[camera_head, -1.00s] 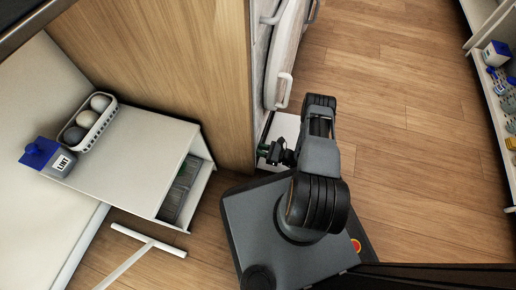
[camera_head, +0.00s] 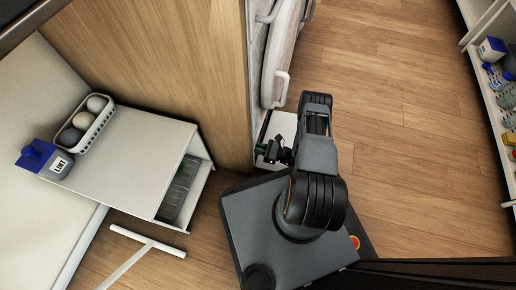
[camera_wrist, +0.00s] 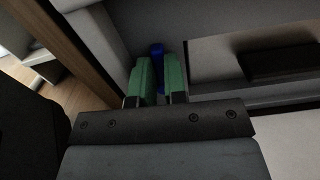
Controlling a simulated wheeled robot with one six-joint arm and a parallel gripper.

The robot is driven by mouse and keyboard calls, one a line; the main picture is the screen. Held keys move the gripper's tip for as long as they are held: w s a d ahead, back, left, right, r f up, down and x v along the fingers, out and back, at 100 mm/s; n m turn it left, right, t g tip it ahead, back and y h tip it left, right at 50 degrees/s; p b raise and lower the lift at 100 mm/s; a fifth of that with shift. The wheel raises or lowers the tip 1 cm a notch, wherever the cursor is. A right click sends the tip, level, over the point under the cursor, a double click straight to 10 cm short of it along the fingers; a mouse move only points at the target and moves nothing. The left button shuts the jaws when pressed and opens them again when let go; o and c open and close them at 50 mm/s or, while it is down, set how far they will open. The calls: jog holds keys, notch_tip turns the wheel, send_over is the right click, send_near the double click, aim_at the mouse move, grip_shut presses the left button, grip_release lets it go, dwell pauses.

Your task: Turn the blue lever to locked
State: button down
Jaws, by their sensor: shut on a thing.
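In the wrist view the blue lever (camera_wrist: 158,53) stands between the two green fingertips of my gripper (camera_wrist: 160,80), and they are shut on it. Only its upper end and a narrow strip show; the rest is hidden by the fingers. In the head view my gripper (camera_head: 266,149) is at the lower front of the upright appliance beside the wooden panel. The lever cannot be made out there. Whether it stands at locked cannot be told.
A wooden panel (camera_head: 170,60) stands close left of my arm. A low white cabinet (camera_head: 140,150) holds a basket of balls (camera_head: 88,125) and a LINT container (camera_head: 45,160). A white T-shaped bar (camera_head: 148,242) is in front. Open wooden floor (camera_head: 400,140) lies right; stocked shelves (camera_head: 495,80) stand beyond.

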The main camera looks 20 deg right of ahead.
jog(key=m, duration=0.4)
jog(key=w+d+f+m, duration=0.1)
jog(key=m, duration=0.4)
jog(key=w+d+f+m, duration=0.1)
jog(key=m, duration=0.3)
jog(key=shift+w+f+m, duration=0.25)
jog(key=shift+m, duration=0.15)
jog(key=shift+w+f+m, duration=0.1)
jog(key=shift+f+m, duration=0.15)
jog(key=shift+m, duration=0.6)
jog(key=shift+f+m, duration=0.25)
jog(key=shift+m, duration=0.6)
jog(key=c, duration=1.4)
grip_release()
jog(key=shift+c, duration=0.2)
jog(key=shift+d, duration=0.1)
